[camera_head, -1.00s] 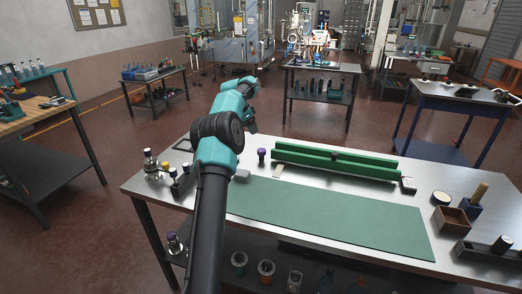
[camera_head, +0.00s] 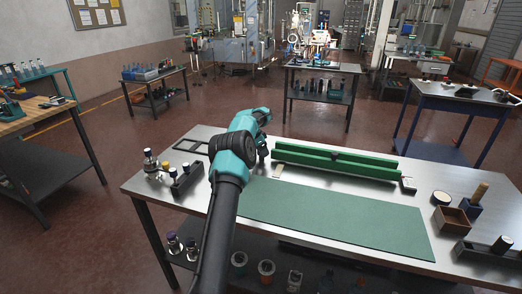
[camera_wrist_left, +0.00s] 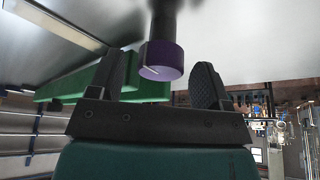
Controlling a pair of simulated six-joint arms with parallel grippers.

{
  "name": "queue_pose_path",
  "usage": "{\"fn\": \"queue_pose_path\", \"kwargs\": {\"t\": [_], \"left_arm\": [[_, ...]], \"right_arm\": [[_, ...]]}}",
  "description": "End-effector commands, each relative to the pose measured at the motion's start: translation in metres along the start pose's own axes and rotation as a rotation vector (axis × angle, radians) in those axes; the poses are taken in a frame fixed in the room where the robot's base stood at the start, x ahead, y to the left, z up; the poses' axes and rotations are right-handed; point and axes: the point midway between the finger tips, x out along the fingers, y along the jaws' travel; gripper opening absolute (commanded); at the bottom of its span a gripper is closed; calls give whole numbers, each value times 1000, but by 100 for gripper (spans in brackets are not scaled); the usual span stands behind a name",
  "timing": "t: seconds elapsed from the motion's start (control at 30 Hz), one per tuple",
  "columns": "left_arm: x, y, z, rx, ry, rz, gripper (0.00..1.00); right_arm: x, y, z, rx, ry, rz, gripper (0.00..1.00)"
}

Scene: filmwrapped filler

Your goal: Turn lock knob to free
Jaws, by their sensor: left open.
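The lock knob (camera_wrist_left: 161,60) is a purple cap on a dark post, with a pale line on its face. In the left wrist view it stands between and slightly beyond the two spread fingers of my left gripper (camera_wrist_left: 158,72). The gripper is open, with a gap visible on each side of the knob; I see no contact. In the head view my left arm reaches over the table to the near end of the green rail (camera_head: 335,160), and its wrist hides most of the knob. My right gripper is not in view.
A green mat (camera_head: 335,220) covers the middle of the metal table and is clear. A dark holder with small knobs (camera_head: 185,180) stands at the left. A wooden box (camera_head: 450,220) and a blue block (camera_head: 471,209) stand at the right.

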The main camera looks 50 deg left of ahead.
Motion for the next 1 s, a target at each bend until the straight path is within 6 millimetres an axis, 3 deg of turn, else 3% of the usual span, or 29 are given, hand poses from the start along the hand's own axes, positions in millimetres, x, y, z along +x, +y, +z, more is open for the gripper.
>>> {"fn": "queue_pose_path", "kwargs": {"t": [0.27,0.77,1.0], "left_arm": [[1,0,0,0,0,-1,72],[1,0,0,0,0,0,24],[0,0,0,-10,0,-4,22]], "right_arm": [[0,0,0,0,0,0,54],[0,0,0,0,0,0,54],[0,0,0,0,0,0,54]]}}
